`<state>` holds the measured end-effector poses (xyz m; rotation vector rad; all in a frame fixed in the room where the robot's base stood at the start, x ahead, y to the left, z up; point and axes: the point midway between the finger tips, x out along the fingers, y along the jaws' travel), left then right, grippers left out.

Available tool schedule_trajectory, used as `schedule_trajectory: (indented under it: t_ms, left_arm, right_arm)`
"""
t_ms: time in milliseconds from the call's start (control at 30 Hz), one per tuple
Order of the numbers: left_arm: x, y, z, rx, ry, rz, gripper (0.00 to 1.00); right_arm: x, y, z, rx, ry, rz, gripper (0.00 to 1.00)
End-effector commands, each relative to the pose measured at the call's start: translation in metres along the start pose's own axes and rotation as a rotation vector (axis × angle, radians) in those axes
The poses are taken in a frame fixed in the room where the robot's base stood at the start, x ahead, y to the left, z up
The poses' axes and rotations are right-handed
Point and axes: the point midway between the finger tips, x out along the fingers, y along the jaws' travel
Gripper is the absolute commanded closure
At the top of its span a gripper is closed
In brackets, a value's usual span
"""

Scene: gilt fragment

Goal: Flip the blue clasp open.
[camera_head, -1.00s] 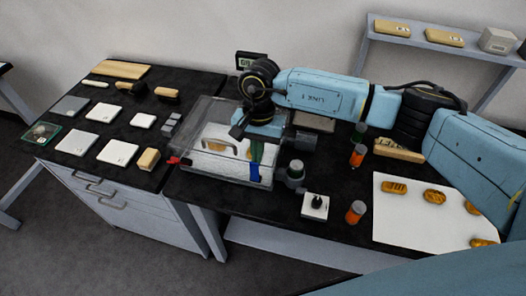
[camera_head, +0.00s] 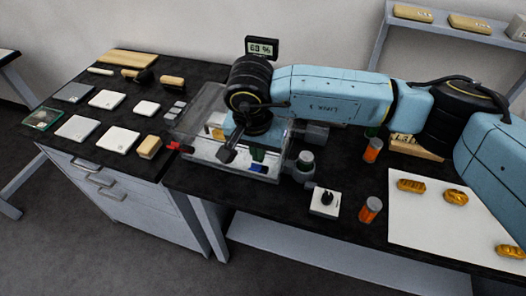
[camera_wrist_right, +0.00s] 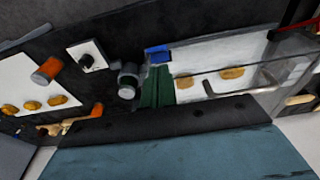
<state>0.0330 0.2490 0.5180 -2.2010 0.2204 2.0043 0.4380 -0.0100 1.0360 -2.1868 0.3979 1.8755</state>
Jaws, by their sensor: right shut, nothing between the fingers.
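The blue clasp (camera_head: 259,168) sits low on the front right part of a clear-walled box (camera_head: 205,104). In the right wrist view the blue clasp (camera_wrist_right: 157,53) shows beside a green upright piece (camera_wrist_right: 158,88). I cannot tell for sure how far the clasp is turned. My right gripper (camera_head: 228,155) is shut and empty over the box's front, to the left of the clasp and apart from it in the picture. The gripper and wrist hide part of the box's lid and inside. My left gripper is not in view.
A red clasp (camera_head: 174,146) is at the box's left. A round knob post (camera_head: 305,161), a white switch plate (camera_head: 325,201) and orange bottles (camera_head: 370,209) stand to the right. White sheet (camera_head: 450,225) holds amber pieces. A display (camera_head: 262,47) stands behind.

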Motion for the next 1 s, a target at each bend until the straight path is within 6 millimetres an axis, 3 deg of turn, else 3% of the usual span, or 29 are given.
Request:
schedule_trajectory:
  t_ms: [367,767,1000]
  left_arm:
    - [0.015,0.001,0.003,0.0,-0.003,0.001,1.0]
    - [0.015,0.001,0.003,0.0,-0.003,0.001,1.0]
    - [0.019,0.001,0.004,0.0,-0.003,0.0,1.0]
  right_arm:
    - [0.007,0.001,-0.014,0.004,0.0,0.0,1.0]
    - [0.005,0.002,-0.017,0.004,-0.001,0.0,1.0]
    - [-0.011,0.009,-0.043,0.017,0.003,0.001,1.0]
